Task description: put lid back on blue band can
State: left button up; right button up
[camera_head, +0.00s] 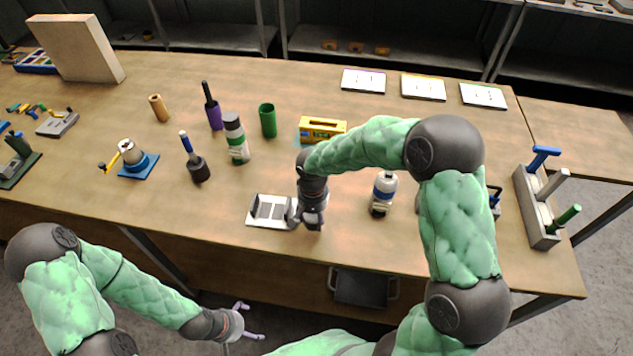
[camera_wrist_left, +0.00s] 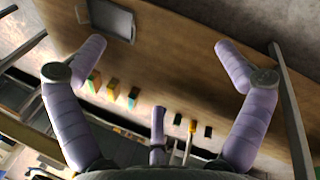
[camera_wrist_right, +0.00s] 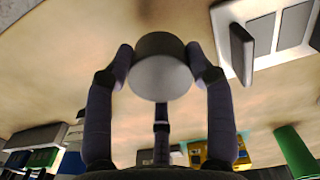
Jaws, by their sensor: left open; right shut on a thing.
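The blue band can (camera_head: 384,190) stands upright on the table, right of my right gripper. Its white top shows no dark cap, and its base is dark. My right gripper (camera_head: 312,219) is low over the table, beside the white plate. In the right wrist view, my right gripper (camera_wrist_right: 159,58) is shut on a dark grey round lid (camera_wrist_right: 161,78), held between the fingertips. The lid is mostly hidden in the head view. My left gripper (camera_head: 249,322) is open and empty, in front of the table and below its edge; its spread fingers show in the left wrist view (camera_wrist_left: 160,60).
The white plate (camera_head: 261,221) with grey pads and a dark upright piece lies left of my right gripper. A green band can (camera_head: 237,146) with a dark lid, a green cup (camera_head: 268,122) and a yellow box (camera_head: 322,128) stand behind. A rack (camera_head: 535,210) is at right.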

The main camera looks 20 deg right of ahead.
aim_at(384, 191)
jog(key=k+z, duration=0.1)
jog(key=z, duration=0.25)
jog(key=k+l+z, duration=0.1)
jog(key=z, duration=0.25)
jog(key=k+l+z, duration=0.1)
jog(key=z, duration=0.25)
